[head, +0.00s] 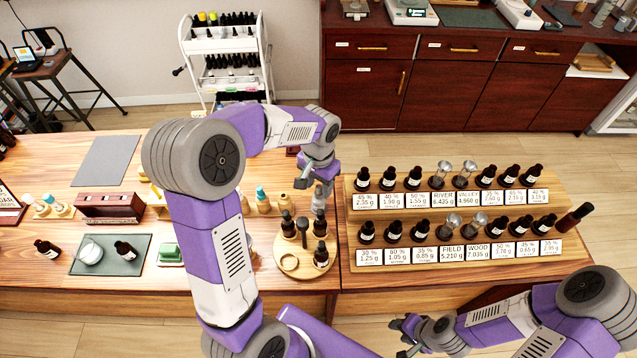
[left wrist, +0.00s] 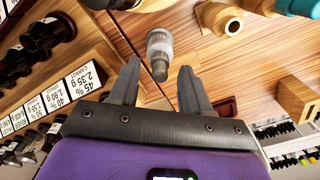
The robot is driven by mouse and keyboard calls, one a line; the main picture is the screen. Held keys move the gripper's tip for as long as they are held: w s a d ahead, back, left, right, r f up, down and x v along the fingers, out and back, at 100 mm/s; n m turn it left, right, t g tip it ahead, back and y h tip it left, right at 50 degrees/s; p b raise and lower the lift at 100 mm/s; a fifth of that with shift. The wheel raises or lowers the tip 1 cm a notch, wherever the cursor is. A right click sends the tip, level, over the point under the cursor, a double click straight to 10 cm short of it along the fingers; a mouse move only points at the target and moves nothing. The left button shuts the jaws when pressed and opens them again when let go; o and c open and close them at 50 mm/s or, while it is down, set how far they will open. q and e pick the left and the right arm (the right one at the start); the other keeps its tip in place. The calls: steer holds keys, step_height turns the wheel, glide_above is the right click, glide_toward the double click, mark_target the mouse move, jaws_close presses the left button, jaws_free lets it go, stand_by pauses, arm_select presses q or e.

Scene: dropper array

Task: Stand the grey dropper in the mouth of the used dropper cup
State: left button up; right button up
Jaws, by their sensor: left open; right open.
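The grey dropper (head: 318,198) stands at the right edge of the left table, below my left gripper (head: 309,180). In the left wrist view the grey dropper (left wrist: 160,52) shows between and just beyond the fingertips, its narrow end towards me. My left gripper (left wrist: 155,78) is open, and I see no finger closed on the dropper. What holds the dropper up is hard to make out. I cannot tell for sure which item is the used dropper cup. My right gripper (head: 402,335) is open and empty, low at the front, away from the bottles.
A round wooden board (head: 323,281) with several dark bottles lies in front of the dropper. A stepped wooden rack (head: 440,276) of labelled bottles stands to the right. A wooden holder (head: 285,202) and a teal-topped dropper (head: 262,193) stand to the left. A dark mat (head: 110,268) lies further left.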

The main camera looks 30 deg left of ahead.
arm_select(q)
steer(key=shift+r, duration=0.1)
step_height(320, 180, up, 7)
steer(key=shift+r+p, duration=0.2)
steer(key=shift+p, duration=0.2)
steer(key=shift+r, duration=0.1)
